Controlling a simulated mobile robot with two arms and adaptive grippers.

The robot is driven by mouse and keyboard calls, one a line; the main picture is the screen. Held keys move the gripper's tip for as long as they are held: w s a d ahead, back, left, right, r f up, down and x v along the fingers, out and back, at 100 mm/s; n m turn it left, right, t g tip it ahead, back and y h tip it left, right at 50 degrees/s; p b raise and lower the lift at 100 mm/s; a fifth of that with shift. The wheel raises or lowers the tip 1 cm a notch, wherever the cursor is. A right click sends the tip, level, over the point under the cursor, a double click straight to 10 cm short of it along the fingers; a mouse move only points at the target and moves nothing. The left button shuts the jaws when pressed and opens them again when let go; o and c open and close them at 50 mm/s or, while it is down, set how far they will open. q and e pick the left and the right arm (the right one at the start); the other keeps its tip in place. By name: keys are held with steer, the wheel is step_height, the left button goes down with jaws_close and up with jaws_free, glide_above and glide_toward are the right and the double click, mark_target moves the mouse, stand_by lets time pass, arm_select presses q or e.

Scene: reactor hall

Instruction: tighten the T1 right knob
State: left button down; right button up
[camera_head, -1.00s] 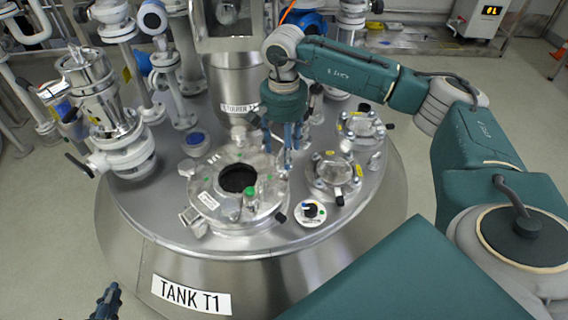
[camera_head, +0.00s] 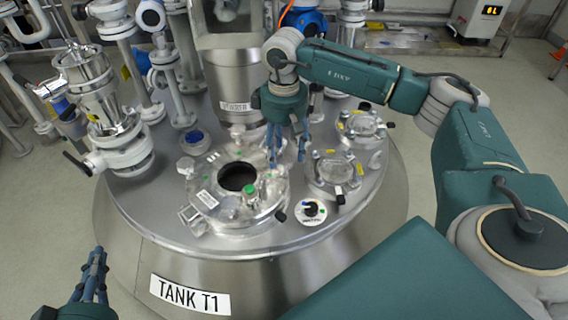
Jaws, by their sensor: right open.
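Tank T1's steel top (camera_head: 160,205) bears a round flanged hatch with a dark opening (camera_head: 237,177). A green-topped fitting (camera_head: 250,190) stands on the hatch's front right rim, and a black knob end (camera_head: 281,216) shows at its right edge. I cannot tell for certain which part is the T1 right knob. My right gripper (camera_head: 286,157) points down with spread fingers over the hatch's back right rim. Its fingers partly hide what is there, and contact is unclear. My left gripper (camera_head: 94,262) is at the lower left, off the tank; its opening is unclear.
A round dial with a black selector (camera_head: 312,210) sits right of the hatch. Two round sight glasses (camera_head: 334,172) (camera_head: 362,125) are further right. Valves and pipes (camera_head: 122,150) crowd the left side. A steel column (camera_head: 238,80) rises behind the hatch.

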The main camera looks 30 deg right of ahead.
mark_target(284, 159)
step_height(284, 159, down, 2)
steer(key=shift+f+b, duration=0.1)
steer(key=shift+b, duration=0.45)
step_height(284, 159, down, 2)
steer(key=shift+f+b, duration=0.1)
steer(key=shift+b, duration=0.5)
arm_select(q)
step_height(284, 159, up, 15)
steer(key=d+t+h, duration=0.2)
steer(key=t, duration=0.5)
steer(key=shift+f+h, duration=0.15)
steer(key=shift+h, duration=0.25)
